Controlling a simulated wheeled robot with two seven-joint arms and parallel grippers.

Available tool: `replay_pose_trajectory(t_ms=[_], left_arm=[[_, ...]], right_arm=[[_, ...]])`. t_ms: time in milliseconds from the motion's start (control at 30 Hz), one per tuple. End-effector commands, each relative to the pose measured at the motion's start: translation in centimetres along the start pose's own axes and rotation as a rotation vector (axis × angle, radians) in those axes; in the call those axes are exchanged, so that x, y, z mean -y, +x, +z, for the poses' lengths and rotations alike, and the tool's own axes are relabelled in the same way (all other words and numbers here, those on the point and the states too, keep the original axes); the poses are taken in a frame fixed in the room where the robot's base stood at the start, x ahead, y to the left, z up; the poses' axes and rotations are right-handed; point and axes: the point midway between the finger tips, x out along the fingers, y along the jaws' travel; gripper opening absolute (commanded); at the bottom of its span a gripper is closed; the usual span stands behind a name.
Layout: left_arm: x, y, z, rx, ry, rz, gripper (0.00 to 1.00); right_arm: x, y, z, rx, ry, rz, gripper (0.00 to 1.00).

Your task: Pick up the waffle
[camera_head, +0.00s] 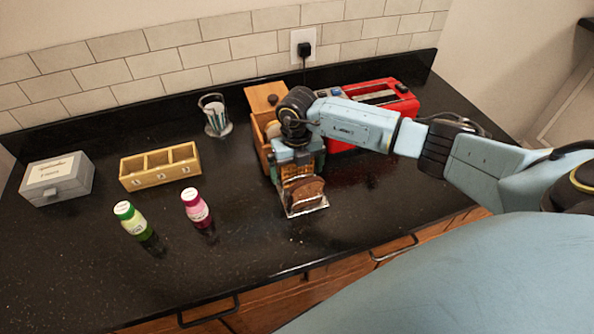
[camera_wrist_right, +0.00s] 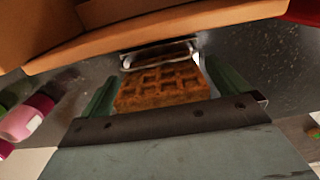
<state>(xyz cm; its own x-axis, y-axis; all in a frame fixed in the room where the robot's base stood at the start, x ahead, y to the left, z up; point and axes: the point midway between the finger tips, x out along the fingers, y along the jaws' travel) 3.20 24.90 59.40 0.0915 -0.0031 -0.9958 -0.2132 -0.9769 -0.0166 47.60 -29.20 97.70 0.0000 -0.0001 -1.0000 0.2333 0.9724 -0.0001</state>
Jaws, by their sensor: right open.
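The waffle (camera_wrist_right: 162,88) is golden brown with a square grid. In the right wrist view it lies between the two green fingers of my right gripper (camera_wrist_right: 165,82). A metal rack (camera_wrist_right: 160,52) shows just beyond it. In the head view my right gripper (camera_head: 297,168) points down at the rack, which holds a brown slice (camera_head: 304,193) in front. The gripper is open, with its fingers on either side of the waffle; I cannot tell whether they touch it. In the head view the gripper hides most of the waffle. My left gripper is not in view.
A wooden bread box (camera_head: 258,132) with a raised lid stands close behind the gripper. A red toaster (camera_head: 400,103) is behind the arm. A wooden three-part tray (camera_head: 160,165), a green bottle (camera_head: 131,219), a pink bottle (camera_head: 196,209) and a grey box (camera_head: 57,177) stand left.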

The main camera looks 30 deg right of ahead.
Motion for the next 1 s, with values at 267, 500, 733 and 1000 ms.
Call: replay_pose_trajectory(t_ms=[267,500,733,1000], left_arm=[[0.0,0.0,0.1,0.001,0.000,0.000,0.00],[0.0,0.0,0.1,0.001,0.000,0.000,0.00],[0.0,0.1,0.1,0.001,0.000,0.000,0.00],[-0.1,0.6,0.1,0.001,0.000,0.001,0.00]], right_arm=[[0.0,0.0,0.0,0.000,0.000,0.000,0.84],[0.0,-0.1,0.0,0.000,0.000,0.000,0.67],[0.0,-0.6,0.1,0.002,0.000,0.001,0.67],[0.1,-5.5,0.1,0.006,0.000,0.000,0.67]])
